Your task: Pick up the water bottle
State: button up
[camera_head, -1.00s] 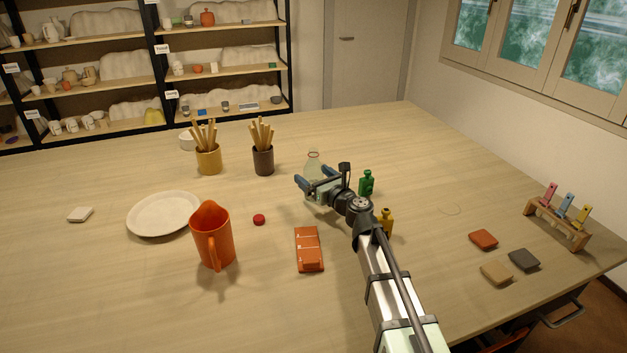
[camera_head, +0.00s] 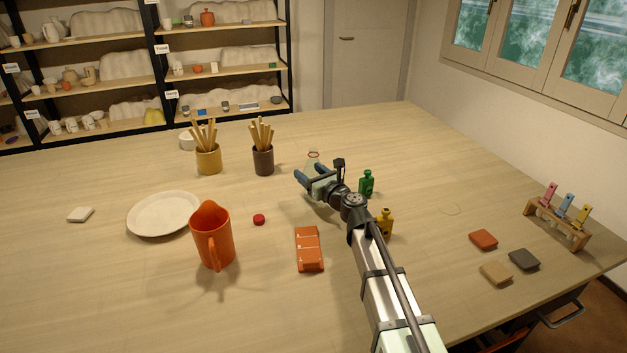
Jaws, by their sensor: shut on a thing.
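The clear water bottle (camera_head: 314,155) stands upright toward the middle of the table. Only its neck, with a reddish ring, and its upper part show. My gripper (camera_head: 312,174) is at the bottle and shut on it, with its blue fingers low around the body. The hand hides the lower part of the bottle, so I cannot see whether its base touches the table.
A green bottle (camera_head: 367,184) and a yellow bottle (camera_head: 384,222) stand close to the right of my arm. A dark cup of sticks (camera_head: 263,160) stands to the left. An orange pitcher (camera_head: 212,238) and an orange block (camera_head: 309,249) are nearer.

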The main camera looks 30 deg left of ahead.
jog(key=shift+c, duration=0.6)
jog(key=shift+r, duration=0.2)
